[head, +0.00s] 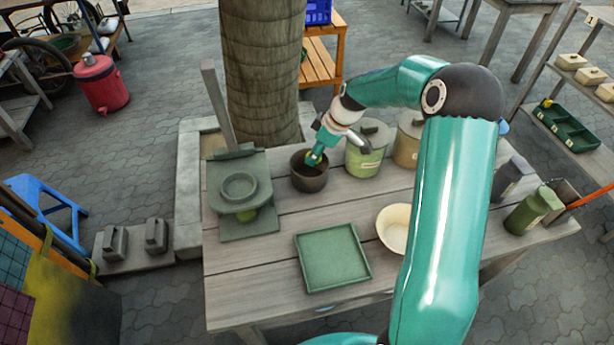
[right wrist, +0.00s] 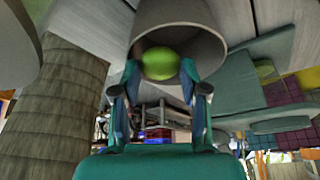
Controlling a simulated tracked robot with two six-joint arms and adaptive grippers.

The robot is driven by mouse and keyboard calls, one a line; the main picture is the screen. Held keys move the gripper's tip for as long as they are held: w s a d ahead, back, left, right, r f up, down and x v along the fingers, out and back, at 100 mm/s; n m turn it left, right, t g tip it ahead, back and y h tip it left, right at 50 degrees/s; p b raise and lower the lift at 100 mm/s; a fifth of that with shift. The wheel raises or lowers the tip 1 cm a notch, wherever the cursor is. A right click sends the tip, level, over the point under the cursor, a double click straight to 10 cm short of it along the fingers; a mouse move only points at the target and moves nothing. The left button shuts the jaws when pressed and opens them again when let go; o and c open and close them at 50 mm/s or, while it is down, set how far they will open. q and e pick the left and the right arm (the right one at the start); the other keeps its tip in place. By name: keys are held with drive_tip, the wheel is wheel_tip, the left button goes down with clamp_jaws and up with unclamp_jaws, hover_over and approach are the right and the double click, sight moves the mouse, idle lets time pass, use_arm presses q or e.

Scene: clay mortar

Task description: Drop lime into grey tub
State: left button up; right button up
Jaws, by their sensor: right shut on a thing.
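The lime (right wrist: 158,63) is green and sits between the fingertips of my right gripper (right wrist: 158,82), which is shut on it. In the head view my right gripper (head: 315,157) points down at the mouth of the dark grey tub (head: 309,182), and the lime is hard to make out there. The tub stands upright on the wooden table. In the right wrist view the tub's wall (right wrist: 205,42) surrounds the far side of the lime, at or just inside the opening; the exact depth is unclear. My left gripper is not in view.
A green press (head: 238,187) with a tall lever stands left of the tub. A square green tray (head: 332,257) and a cream bowl (head: 394,229) are nearer the front. Lidded canisters (head: 364,160) stand close right of the tub. A tree trunk (head: 262,75) rises behind.

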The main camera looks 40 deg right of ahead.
drive_tip(key=shift+f, duration=0.25)
drive_tip(key=o, duration=1.3)
drive_tip(key=v, duration=1.2)
drive_tip(key=shift+d, duration=0.1)
